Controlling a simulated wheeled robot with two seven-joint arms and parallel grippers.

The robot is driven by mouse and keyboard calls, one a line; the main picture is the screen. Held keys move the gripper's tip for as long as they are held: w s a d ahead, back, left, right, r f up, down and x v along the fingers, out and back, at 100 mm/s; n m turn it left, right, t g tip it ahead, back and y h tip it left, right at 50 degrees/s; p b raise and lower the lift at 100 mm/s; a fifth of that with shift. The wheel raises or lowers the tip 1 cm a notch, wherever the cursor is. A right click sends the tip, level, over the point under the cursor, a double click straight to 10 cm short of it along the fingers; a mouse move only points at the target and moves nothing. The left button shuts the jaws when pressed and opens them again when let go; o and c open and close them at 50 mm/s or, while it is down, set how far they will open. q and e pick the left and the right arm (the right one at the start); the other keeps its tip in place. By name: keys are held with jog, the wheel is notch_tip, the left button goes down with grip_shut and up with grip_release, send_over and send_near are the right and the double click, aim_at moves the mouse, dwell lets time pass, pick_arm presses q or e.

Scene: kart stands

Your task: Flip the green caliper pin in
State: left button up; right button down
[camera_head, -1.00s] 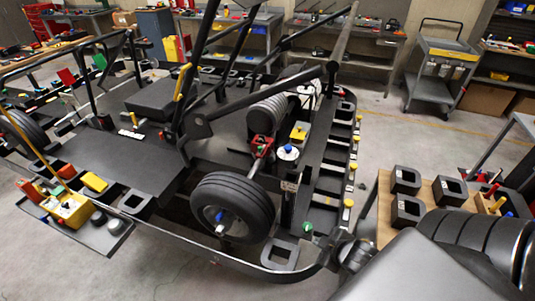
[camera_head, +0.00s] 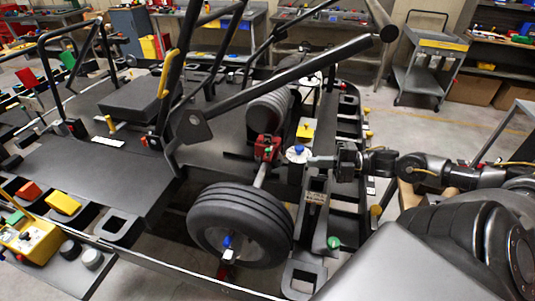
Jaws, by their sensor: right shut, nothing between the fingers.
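A red brake caliper (camera_head: 266,147) sits beside the axle above the front wheel, and a small green pin (camera_head: 267,140) shows on it. The pin is too small to tell how it lies. My right gripper (camera_head: 312,161) reaches in from the right, shut and empty. Its tips are to the right of the caliper, close to a white round reservoir with a blue cap (camera_head: 298,152); whether they touch it I cannot tell. My left gripper is not in view.
A black tyre (camera_head: 240,224) stands below the caliper. A thick dark bar (camera_head: 280,75) crosses above it. A yellow block (camera_head: 306,130) is behind the reservoir. A green cap (camera_head: 333,242) sits on the frame below my right arm. A yellow box (camera_head: 35,240) is at lower left.

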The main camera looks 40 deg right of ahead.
aim_at(269, 149)
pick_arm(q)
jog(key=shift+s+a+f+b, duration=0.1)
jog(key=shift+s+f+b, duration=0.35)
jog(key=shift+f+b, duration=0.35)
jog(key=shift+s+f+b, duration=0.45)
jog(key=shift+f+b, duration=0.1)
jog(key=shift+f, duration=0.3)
pick_arm(e)
jog(key=w+a+y, duration=0.1)
jog(key=w+a, duration=0.5)
jog(key=w, duration=0.4)
jog(key=shift+f+n+g, duration=0.25)
jog(key=shift+n+g, duration=0.15)
